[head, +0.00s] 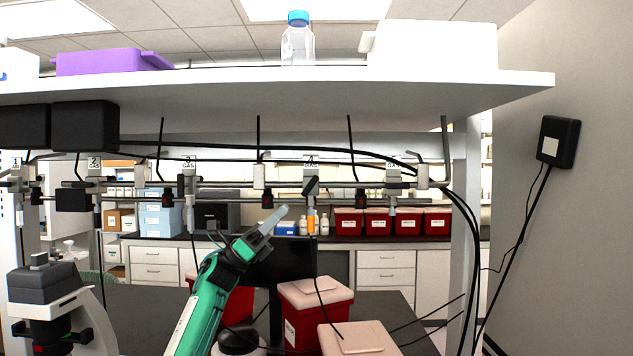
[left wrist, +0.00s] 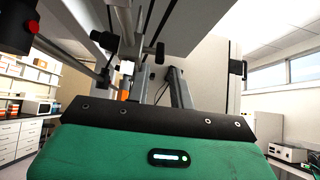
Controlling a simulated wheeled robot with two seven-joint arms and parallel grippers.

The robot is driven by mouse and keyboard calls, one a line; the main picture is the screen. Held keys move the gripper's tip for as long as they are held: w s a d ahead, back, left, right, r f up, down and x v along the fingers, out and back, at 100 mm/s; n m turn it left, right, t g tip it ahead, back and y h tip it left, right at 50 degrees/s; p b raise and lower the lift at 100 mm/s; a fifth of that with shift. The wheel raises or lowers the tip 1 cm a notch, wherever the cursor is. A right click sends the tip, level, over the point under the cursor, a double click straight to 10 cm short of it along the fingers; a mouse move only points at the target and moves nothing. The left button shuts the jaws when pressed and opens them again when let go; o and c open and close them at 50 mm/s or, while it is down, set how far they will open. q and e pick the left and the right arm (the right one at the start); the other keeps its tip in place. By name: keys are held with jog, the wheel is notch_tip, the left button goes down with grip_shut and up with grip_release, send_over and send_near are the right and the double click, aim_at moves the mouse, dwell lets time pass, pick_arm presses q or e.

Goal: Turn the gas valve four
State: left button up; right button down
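Gas valve four (head: 311,187) sits on the pipe rail below the shelf, under a small label marked 4 GAS (head: 311,162). It has a dark handle, and an orange fitting (head: 311,222) hangs below it. My left gripper (head: 280,213) is left of and slightly below the valve handle in the head view, pointing up and right, and appears apart from it. Its grey fingers overlap in this view, so their opening is unclear. My right gripper is not in view.
Other labelled valves, such as gas valve three (head: 190,187), line the rail on both sides. The shelf (head: 300,85) runs above. Red bins with pale lids (head: 318,290) and a microscope (head: 45,285) stand below. Black cables hang at right.

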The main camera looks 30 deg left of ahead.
aim_at(310, 184)
pick_arm(q)
jog(key=p+x, duration=0.3)
jog(key=x, duration=0.5)
jog(key=shift+d+r+p, duration=0.2)
jog(key=shift+r+p, duration=0.2)
jog(key=shift+w+d+r, duration=0.35)
jog(key=shift+d+r, duration=0.05)
jog(key=shift+d, duration=0.1)
grip_shut()
